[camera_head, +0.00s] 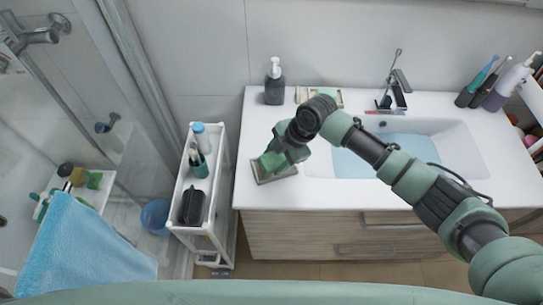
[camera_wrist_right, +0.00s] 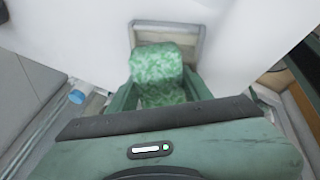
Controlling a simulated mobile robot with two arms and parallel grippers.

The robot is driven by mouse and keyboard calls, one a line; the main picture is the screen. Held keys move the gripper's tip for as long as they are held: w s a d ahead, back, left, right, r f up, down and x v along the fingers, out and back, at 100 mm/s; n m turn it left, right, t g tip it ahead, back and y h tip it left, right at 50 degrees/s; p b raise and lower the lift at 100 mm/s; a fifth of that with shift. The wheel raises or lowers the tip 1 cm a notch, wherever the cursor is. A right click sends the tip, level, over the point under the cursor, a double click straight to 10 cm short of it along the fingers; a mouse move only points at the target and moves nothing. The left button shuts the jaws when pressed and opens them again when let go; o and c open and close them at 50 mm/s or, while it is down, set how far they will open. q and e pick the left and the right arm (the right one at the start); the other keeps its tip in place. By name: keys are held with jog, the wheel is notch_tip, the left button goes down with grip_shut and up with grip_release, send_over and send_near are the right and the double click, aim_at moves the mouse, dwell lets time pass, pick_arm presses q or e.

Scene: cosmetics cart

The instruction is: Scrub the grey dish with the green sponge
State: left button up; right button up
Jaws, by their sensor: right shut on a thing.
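The green sponge (camera_wrist_right: 165,65) is speckled and sits between the fingers of my right gripper (camera_wrist_right: 160,92) in the right wrist view. My right gripper is shut on it. The sponge also shows in the head view (camera_head: 271,160), just below the gripper (camera_head: 276,157). The grey dish (camera_head: 276,179) is a shallow rectangular tray near the left front of the white counter. The sponge is over the dish; I cannot tell whether it touches. The dish's rim (camera_wrist_right: 200,45) shows behind the sponge in the wrist view. My left gripper is not in view.
A dark soap dispenser (camera_head: 274,85) and a small tray (camera_head: 322,97) stand at the counter's back. The water-filled basin (camera_head: 350,165) lies right of the dish, under my right arm. A white cart (camera_head: 187,230) stands left of the counter.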

jog(key=shift+d+r, duration=0.1)
jog(key=shift+d, duration=0.35)
notch_tip(320, 180, up, 7)
jog(key=p, duration=0.5)
jog(key=shift+a+p, duration=0.1)
jog(key=shift+p, duration=0.3)
jog(key=shift+w, duration=0.1)
